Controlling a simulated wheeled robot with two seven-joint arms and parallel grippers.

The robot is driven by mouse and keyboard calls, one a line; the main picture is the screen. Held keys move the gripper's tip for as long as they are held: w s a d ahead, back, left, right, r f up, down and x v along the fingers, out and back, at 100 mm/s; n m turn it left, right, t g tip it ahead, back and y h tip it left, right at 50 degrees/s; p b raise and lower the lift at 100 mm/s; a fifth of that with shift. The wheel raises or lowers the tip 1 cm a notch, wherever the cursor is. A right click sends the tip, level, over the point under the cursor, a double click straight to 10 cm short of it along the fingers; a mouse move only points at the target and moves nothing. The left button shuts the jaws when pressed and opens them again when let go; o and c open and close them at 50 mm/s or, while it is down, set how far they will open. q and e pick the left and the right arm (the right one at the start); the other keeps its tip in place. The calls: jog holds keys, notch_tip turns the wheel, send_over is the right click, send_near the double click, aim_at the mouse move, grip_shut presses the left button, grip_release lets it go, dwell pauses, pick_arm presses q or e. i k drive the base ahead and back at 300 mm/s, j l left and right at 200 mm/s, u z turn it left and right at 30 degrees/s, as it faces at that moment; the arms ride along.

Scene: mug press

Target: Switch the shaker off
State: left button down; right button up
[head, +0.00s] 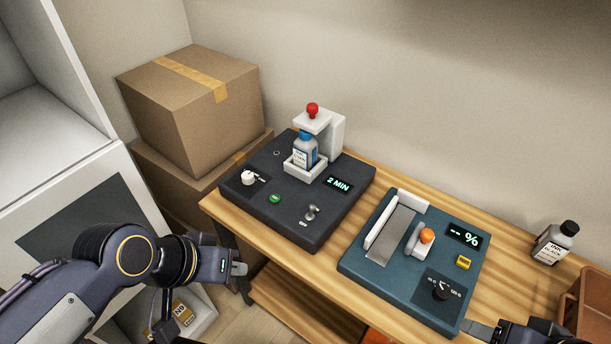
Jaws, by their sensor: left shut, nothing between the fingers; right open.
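The shaker (270,212) is a dark box on the wooden bench, left of centre in the head view. A blue-capped bottle (306,149) stands in its white holder, under a white arm with a red knob (312,109). Its front carries a white dial (249,176), a green button (275,198), a metal toggle switch (312,212) and a display (340,184) reading "2 MIN". My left gripper (240,269) is shut and empty, off the bench's front edge, left of and below the shaker, touching nothing. My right gripper (476,330) is at the bottom right, mostly cut off by the frame.
A teal device (359,255) with an orange knob (427,235), a display reading "-- %" and a black dial stands right of the shaker. Cardboard boxes (190,105) stand behind left.

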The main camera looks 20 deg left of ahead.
aim_at(312, 207)
jog(key=i+j+z, duration=0.1)
jog(key=j+z, duration=0.45)
jog(key=z, duration=0.2)
jog(key=i+j, duration=0.05)
